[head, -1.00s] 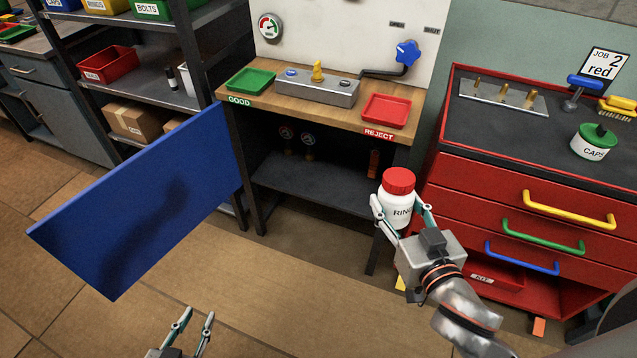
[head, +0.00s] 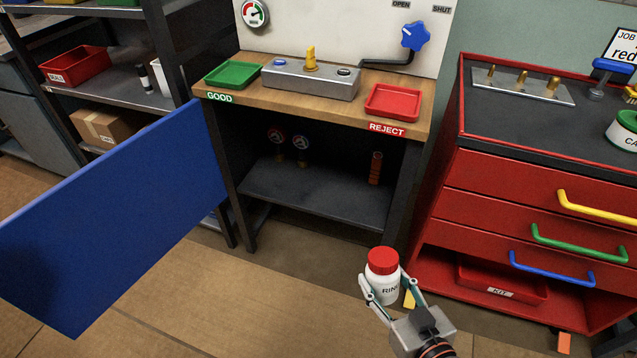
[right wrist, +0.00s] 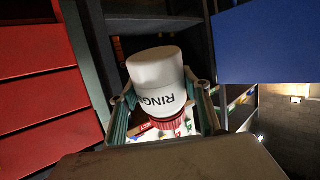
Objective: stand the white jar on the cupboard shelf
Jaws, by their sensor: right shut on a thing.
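The white jar (head: 382,287) has a red lid and a label starting "RIN". My right gripper (head: 392,292) is shut on it and holds it upright in front of the cupboard, low and to the right of its opening. The jar also fills the middle of the right wrist view (right wrist: 158,82), between the two fingers (right wrist: 163,110). The cupboard shelf (head: 315,192) is dark grey, under the wooden bench top. The blue cupboard door (head: 110,215) stands open to the left. My left gripper is not in the head view.
On the shelf's back stand two small gauges (head: 301,150) and an orange cylinder (head: 376,168) at the right. The shelf's front and middle are clear. The red drawer cabinet (head: 500,195) stands close on the right. A green tray (head: 233,74) and a red tray (head: 392,102) lie on top.

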